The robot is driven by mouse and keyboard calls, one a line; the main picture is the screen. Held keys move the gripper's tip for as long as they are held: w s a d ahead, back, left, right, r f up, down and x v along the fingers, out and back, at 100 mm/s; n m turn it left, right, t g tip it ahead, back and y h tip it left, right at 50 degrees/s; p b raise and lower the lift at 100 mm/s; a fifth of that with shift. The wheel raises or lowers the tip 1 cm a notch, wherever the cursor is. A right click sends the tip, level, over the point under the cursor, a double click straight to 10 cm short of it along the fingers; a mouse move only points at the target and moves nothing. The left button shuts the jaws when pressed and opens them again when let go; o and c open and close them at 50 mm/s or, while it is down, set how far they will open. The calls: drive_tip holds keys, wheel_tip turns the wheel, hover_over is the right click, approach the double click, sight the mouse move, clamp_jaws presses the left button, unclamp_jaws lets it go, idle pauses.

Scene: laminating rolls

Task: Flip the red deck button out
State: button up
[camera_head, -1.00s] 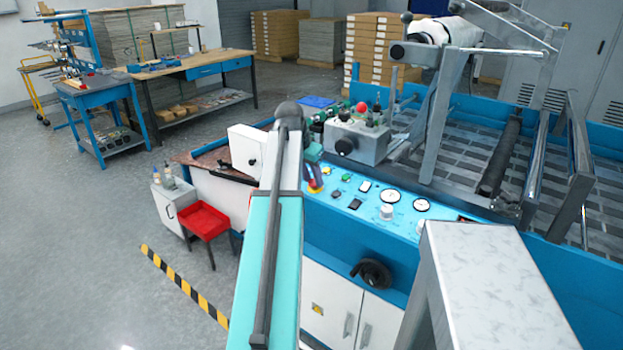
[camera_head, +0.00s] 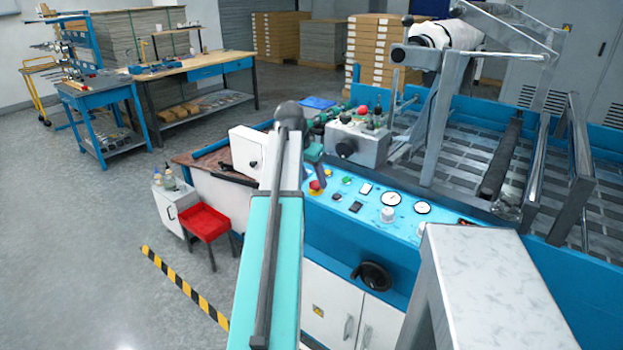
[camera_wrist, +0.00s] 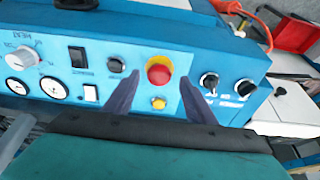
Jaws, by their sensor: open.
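The red button (camera_wrist: 159,72) is a round mushroom head on a yellow plate on the blue control panel. In the head view the red button (camera_head: 315,185) shows at the panel's left end. My gripper (camera_wrist: 160,77) is open and empty in the wrist view. Its two dark fingers come from the lower edge, one on each side of the button's plate. I cannot tell whether they touch the panel. In the head view my gripper (camera_head: 319,172) is small and partly behind my arm, close above the button.
A small yellow button (camera_wrist: 158,103) lies just below the red one. Black rotary switches (camera_wrist: 209,82), a black knob (camera_wrist: 116,65) and dials (camera_head: 391,199) are on the same panel.

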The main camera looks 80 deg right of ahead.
drive_tip(key=b+v, duration=0.1)
drive_tip(key=v, duration=1.2)
drive_tip(key=shift+r, duration=0.2)
drive_tip(key=shift+w, duration=0.1)
